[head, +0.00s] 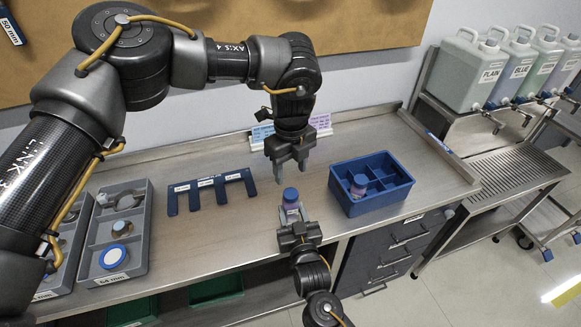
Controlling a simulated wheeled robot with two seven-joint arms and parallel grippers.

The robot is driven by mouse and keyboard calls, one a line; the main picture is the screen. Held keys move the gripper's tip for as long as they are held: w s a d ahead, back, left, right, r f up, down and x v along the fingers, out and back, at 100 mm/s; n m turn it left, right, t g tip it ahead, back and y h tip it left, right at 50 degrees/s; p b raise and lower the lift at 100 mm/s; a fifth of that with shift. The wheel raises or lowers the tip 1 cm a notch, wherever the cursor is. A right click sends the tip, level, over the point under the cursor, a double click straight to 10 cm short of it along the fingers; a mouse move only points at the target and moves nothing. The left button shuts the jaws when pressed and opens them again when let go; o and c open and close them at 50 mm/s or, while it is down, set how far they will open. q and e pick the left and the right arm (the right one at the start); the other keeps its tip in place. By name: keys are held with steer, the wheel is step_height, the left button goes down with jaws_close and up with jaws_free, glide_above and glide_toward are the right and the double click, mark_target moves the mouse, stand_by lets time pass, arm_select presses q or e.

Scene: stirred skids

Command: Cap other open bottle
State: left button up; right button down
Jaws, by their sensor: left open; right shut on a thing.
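A small bottle (292,209) with purple contents and a blue cap (290,194) on top stands upright near the front edge of the bench. My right gripper (293,219) is shut on this bottle from the front. My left gripper (288,174) is open and empty, pointing down just above and behind the blue cap, apart from it. A second bottle (358,189) with a blue top stands in the front left compartment of the blue divided crate (387,205). Whether any bottle is open I cannot tell.
A blue notched gauge plate (208,183) lies on the bench (180,240). Grey trays (137,225) with round parts stand at the left. Large jugs (470,72) stand on a rack at the right.

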mark_target(291, 193)
arm_select(q)
steer(key=shift+n, duration=0.4)
steer(key=shift+f, duration=4)
